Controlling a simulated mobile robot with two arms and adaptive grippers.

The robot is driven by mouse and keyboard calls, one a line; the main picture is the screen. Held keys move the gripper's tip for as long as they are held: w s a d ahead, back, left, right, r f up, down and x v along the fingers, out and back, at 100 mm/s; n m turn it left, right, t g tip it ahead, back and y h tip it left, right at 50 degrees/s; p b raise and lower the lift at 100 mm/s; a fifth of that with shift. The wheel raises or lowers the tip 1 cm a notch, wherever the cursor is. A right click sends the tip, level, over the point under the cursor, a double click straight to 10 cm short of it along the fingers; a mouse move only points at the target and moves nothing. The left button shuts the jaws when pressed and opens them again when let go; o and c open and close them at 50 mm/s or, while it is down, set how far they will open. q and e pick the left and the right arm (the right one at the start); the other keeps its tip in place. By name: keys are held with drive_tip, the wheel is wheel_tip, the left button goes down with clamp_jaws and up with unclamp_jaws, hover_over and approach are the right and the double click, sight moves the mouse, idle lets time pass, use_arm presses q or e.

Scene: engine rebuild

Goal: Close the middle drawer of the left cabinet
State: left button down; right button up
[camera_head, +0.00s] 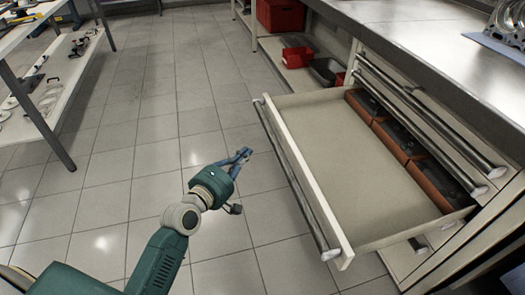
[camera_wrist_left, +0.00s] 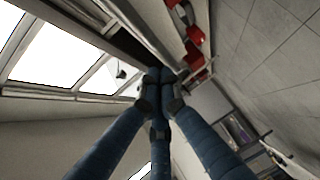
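The cabinet (camera_head: 408,262) on the right has one drawer (camera_head: 345,150) pulled far out over the floor. This drawer has a pale front panel with a long metal bar handle (camera_head: 292,178) along it. Its bottom is mostly bare, with several orange-brown bins (camera_head: 405,140) at the cabinet end. My left gripper (camera_head: 246,154) is to the left of the drawer front, apart from the handle. Its blue fingers look brought together and empty; the fingertips (camera_wrist_left: 160,76) also meet in the left wrist view. My right gripper is out of view.
Two closed drawers with bar handles (camera_head: 430,130) sit above the open one, under a metal worktop (camera_head: 425,35). Red crates (camera_head: 280,15) stand on a shelf behind. A shelf table (camera_head: 60,95) stands at far left. The tiled floor between is clear.

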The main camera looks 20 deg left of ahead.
use_arm(q)
drive_tip(key=w+d+f+b, duration=0.1)
drive_tip(key=w+d, duration=0.3)
drive_tip(key=w, duration=0.1)
drive_tip(key=shift+w+f, duration=0.15)
drive_tip(key=shift+w, duration=0.05)
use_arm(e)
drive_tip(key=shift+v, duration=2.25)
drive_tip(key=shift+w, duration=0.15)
